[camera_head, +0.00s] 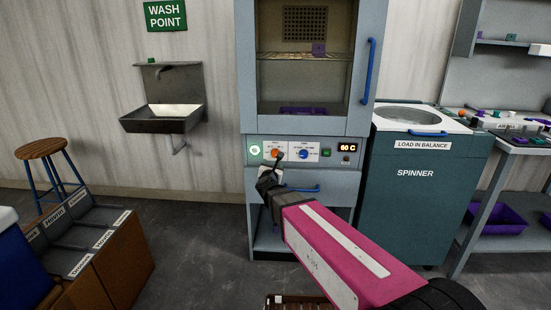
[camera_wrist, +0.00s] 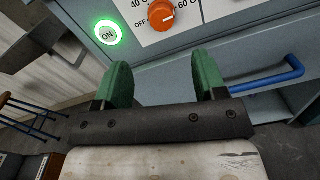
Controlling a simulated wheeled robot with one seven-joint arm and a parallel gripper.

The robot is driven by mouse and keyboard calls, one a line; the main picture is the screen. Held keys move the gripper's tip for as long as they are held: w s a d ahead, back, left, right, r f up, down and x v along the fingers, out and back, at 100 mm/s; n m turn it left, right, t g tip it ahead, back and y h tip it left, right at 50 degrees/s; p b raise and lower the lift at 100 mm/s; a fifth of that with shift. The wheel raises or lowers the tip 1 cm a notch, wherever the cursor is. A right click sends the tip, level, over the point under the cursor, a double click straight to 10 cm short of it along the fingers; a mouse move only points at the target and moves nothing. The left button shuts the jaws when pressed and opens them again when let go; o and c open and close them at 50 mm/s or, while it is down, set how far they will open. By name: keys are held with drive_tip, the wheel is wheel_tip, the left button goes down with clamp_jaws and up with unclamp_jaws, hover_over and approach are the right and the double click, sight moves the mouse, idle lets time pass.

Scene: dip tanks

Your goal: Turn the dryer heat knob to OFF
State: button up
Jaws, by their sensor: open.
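The dryer (camera_head: 240,110) is a tall grey cabinet with a control panel below its window. The orange heat knob (camera_head: 277,153) is on the panel's left half; in the wrist view the knob (camera_wrist: 161,15) shows at the top, with OFF, 40 C and 60 C marks around it. Its white pointer line looks turned toward the right, the 60 side. The dryer's display (camera_head: 347,148) appears to read 60 C. My gripper (camera_wrist: 160,80) is open and empty, its green fingers just below the knob and apart from it.
A green-lit ON button (camera_wrist: 107,33) sits left of the knob. A blue knob (camera_head: 304,154) is to its right. A blue drawer handle (camera_wrist: 268,76) sticks out below the panel. The spinner (camera_head: 415,195) stands right of the dryer; a sink (camera_head: 162,120) is on the wall at left.

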sight(275, 154)
drive_tip(key=shift+m, duration=0.3)
drive_tip(key=w, duration=1)
drive_tip(key=shift+w+d, duration=0.4)
drive_tip(key=c, duration=0.9)
